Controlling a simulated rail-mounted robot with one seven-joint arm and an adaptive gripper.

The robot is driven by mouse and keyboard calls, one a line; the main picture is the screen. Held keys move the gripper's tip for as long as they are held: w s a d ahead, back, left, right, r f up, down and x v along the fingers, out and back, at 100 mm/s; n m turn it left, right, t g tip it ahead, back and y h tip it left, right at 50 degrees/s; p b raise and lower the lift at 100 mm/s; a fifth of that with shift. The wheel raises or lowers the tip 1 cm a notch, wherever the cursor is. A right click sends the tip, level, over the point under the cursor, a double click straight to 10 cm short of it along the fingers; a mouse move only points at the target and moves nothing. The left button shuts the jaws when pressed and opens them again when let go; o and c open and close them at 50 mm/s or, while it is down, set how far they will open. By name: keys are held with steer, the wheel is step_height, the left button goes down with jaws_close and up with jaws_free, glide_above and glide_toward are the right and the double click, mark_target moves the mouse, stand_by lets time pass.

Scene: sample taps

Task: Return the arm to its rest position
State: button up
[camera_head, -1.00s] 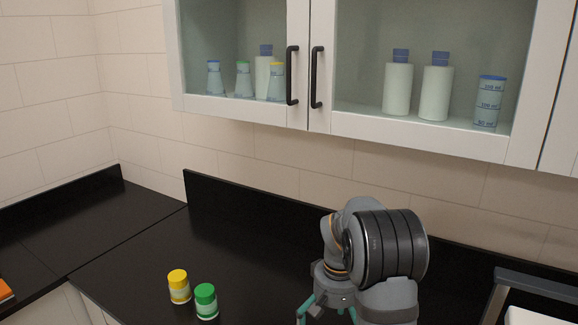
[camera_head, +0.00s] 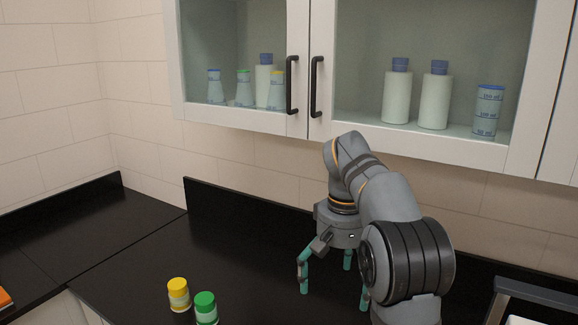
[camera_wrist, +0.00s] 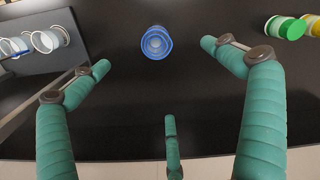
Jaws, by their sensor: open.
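My gripper (camera_head: 334,286) hangs from my arm over the black counter, its teal fingers pointing down. In the wrist view its three fingers (camera_wrist: 168,82) are spread wide with nothing between them. A blue-rimmed clear vessel (camera_wrist: 156,42) stands on the counter, seen from above, beyond the fingertips and apart from them. I cannot make it out in the head view.
A yellow-capped jar (camera_head: 178,294) and a green-capped jar (camera_head: 205,308) stand at the front left. A glass-door wall cabinet (camera_head: 250,112) with bottles hangs above. A grey-framed tray (camera_head: 535,291) is at the right. The counter's back left is clear.

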step_height(320, 180, down, 24)
steer(key=b, duration=0.2)
steer(key=shift+f+b, duration=0.1)
steer(key=shift+b, duration=0.3)
step_height(320, 180, up, 7)
steer(key=p, duration=0.2)
steer(key=s+d+r+b, duration=0.1)
steer(key=s+d+r, duration=0.1)
steer(key=d, duration=0.3)
steer(key=s+d+r+b, duration=0.1)
steer(key=s+d+r, duration=0.2)
steer(key=d+r, duration=0.1)
steer(key=shift+d+r, duration=0.25)
steer(key=shift+d, duration=0.55)
